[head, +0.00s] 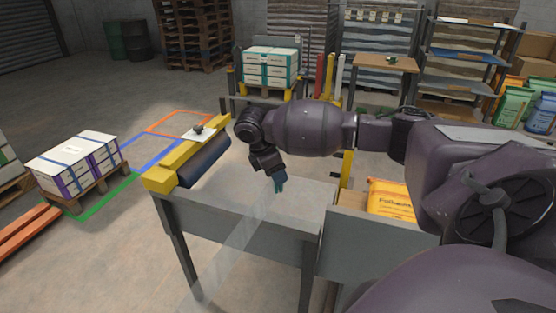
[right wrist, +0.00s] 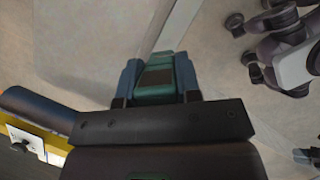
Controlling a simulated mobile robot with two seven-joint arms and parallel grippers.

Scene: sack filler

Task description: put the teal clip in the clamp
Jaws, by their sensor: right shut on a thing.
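My right gripper (head: 279,183) reaches in from the right and points down over the grey table. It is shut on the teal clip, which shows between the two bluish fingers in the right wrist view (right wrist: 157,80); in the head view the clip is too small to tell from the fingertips. A pale translucent strip (head: 235,250) runs across the table and over its front edge, close to the gripper; it passes beyond the clip in the right wrist view (right wrist: 173,28). I cannot make out a clamp for certain.
The grey table (head: 225,197) has bare top around the gripper. A yellow bar (head: 160,180) with a dark roller (head: 205,160) and a white plate (head: 199,133) stands at its left end. A yellow sack (head: 390,200) lies to the right, partly behind my arm.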

